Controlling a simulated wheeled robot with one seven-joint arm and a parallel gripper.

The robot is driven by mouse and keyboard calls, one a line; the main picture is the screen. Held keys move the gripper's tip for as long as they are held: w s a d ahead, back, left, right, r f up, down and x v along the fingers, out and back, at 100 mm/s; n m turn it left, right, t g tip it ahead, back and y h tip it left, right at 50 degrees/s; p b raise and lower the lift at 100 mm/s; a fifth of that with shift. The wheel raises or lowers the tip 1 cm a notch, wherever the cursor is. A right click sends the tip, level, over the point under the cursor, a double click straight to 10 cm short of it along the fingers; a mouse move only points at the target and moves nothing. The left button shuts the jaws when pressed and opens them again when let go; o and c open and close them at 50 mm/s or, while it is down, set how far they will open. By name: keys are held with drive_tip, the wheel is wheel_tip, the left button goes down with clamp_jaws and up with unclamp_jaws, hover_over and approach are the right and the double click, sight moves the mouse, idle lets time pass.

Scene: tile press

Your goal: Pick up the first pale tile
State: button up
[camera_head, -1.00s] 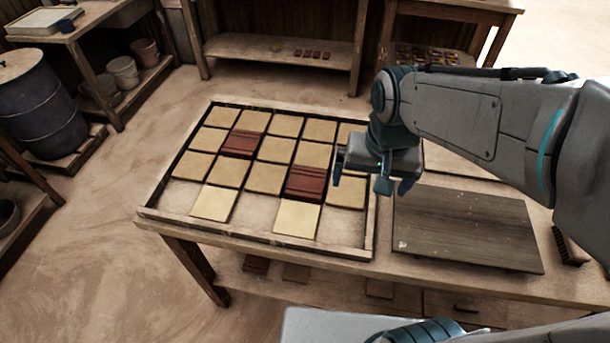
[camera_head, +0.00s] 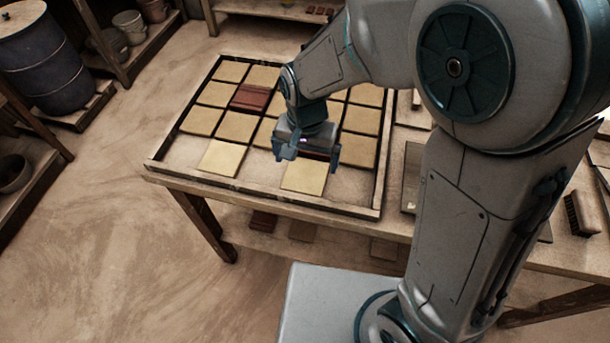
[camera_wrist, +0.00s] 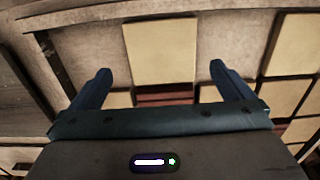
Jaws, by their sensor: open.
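Two pale tiles lie flat in the front row of the wooden tray (camera_head: 250,185): a left one (camera_head: 222,158) and a right one (camera_head: 303,177). My gripper (camera_head: 309,160) is open and empty above the tray, near the back edge of the right pale tile. It covers the dark red tile behind that one in the head view. In the wrist view the right pale tile (camera_wrist: 160,50) lies below and beyond my open fingers (camera_wrist: 160,73), with the red tile (camera_wrist: 165,96) partly visible between them. The left pale tile (camera_wrist: 298,48) shows at the right.
Tan tiles (camera_head: 203,120) and another red tile (camera_head: 250,98) fill rows behind. The tray's raised rim surrounds them. A brush (camera_head: 580,213) lies on the bench to the right. A blue drum (camera_head: 42,60) stands on the left; open floor lies front left.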

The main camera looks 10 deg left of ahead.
sight(306, 175)
drive_tip(key=shift+w+a+f, duration=0.1)
drive_tip(key=shift+w+f, duration=0.05)
drive_tip(key=shift+f, duration=1.35)
drive_tip(key=shift+w+f, duration=0.1)
drive_tip(key=shift+f, duration=1.35)
drive_tip(key=c, duration=1)
